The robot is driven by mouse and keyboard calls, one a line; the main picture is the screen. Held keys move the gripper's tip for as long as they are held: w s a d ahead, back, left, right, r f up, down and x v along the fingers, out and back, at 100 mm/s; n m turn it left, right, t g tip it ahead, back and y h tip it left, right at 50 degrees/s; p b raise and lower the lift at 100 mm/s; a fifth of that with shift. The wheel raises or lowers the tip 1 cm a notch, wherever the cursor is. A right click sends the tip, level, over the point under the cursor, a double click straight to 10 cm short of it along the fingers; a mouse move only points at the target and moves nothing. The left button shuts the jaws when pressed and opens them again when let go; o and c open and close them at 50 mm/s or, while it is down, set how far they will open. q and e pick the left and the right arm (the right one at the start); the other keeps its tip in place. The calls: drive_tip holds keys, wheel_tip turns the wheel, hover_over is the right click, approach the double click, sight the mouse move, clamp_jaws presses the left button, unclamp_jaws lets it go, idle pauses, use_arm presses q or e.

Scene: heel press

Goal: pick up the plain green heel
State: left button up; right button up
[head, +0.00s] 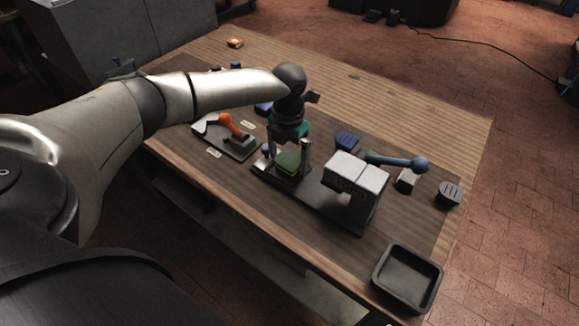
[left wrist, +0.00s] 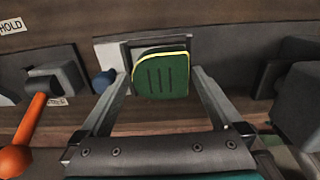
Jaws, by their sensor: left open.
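A green heel (head: 288,161) lies at the left end of the press base, below my left gripper (head: 287,168). In the left wrist view, the heel (left wrist: 161,78) shows dark grooves on its face and a yellow line along its far edge, so it does not look fully plain. My left gripper (left wrist: 160,82) is open, with one finger on each side of the heel. Gaps show between the fingers and the heel; contact cannot be made out. My right gripper is not in view.
The press (head: 357,178) with a blue-knobbed lever (head: 398,162) stands right of the gripper. An orange-handled device (head: 236,140) stands left. A black tray (head: 408,278) is at the near right corner. Blue (head: 346,140) and grey (head: 449,193) pieces lie behind and right.

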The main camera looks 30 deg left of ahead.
use_arm(q)
drive_tip(key=shift+f, duration=0.15)
drive_tip(key=c, duration=1.2)
drive_tip(key=shift+c, duration=0.2)
